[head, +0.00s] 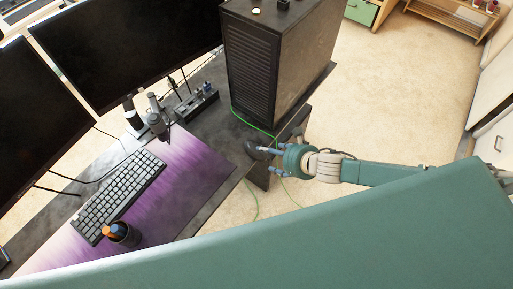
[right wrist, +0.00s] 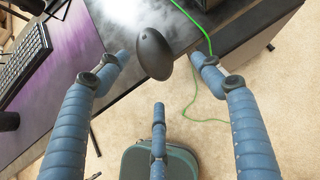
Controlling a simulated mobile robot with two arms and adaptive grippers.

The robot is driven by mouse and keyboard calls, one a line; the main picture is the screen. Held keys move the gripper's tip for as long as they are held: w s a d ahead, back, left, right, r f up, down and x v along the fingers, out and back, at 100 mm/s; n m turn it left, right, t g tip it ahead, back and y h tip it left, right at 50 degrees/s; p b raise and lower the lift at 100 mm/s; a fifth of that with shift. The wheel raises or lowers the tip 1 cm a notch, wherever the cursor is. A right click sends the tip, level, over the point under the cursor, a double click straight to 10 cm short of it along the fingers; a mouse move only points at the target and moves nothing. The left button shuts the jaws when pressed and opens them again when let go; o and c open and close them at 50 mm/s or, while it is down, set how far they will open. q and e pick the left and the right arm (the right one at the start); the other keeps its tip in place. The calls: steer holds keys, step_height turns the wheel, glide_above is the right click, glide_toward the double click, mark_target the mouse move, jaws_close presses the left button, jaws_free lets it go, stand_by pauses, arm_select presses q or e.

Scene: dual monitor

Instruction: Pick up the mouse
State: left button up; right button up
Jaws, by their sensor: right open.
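The dark mouse (head: 254,149) lies on the desk near its right edge, below the computer tower in the head view. In the right wrist view the black mouse (right wrist: 153,54) is between the spread blue fingers, close to the desk edge. My right gripper (head: 268,151) reaches in from the right at the mouse; its fingers also show in the right wrist view (right wrist: 158,72). It is open, and no firm grip on the mouse shows. My left gripper is not in view.
The computer tower (head: 262,70) stands just behind the mouse. A green cable (head: 250,122) runs by the tower and hangs over the desk edge (right wrist: 180,50). A keyboard (head: 120,193), purple mat (head: 185,185), microphone (head: 156,122) and cup (head: 122,235) are to the left.

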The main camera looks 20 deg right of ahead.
mark_target(262, 154)
steer(key=x, duration=0.3)
steer(key=p+x, duration=0.1)
steer(key=x, duration=0.2)
steer(key=shift+s+a, duration=0.1)
steer(key=shift+a, duration=0.3)
steer(key=shift+w+a+f, duration=0.1)
steer(key=shift+w+f, duration=0.1)
steer(key=shift+f, duration=0.1)
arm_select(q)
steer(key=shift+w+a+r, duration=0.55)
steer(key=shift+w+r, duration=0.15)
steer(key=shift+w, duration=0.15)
arm_select(e)
steer(key=c, duration=0.3)
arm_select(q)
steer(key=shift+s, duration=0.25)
arm_select(e)
steer(key=shift+s, duration=0.1)
steer(key=c, duration=0.9)
